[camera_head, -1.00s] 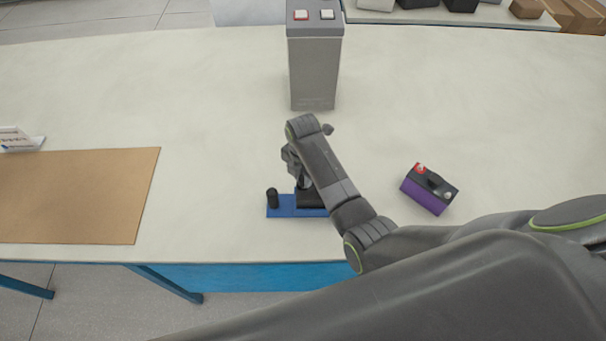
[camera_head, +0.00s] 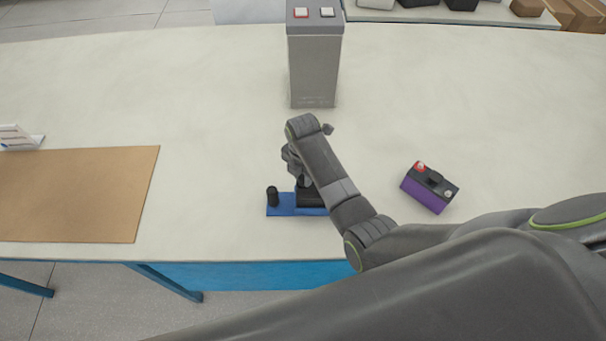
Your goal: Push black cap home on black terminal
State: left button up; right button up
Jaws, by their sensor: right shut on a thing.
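My right gripper (camera_head: 303,183) points down over a black block (camera_head: 309,197) on a blue plate (camera_head: 285,211) near the table's front edge. It is shut on a small dark thing, likely the black cap, mostly hidden by the gripper and arm. I cannot tell whether that thing touches the block. A short black cylinder (camera_head: 272,197) stands upright on the plate's left end, apart from the gripper. A purple battery (camera_head: 427,192) with a black top lies to the right, with a red terminal and a pale grey one. I cannot make out a black terminal. My left gripper is not in view.
A tall grey box (camera_head: 313,70) with a red-framed and a white button stands at the back. A brown mat (camera_head: 75,195) lies at the left, with a small white stand (camera_head: 18,138) behind it. The white table (camera_head: 190,100) is clear between them.

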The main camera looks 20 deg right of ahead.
jog(key=shift+f, duration=0.15)
jog(key=o, duration=1.5)
jog(key=shift+r, duration=3.55)
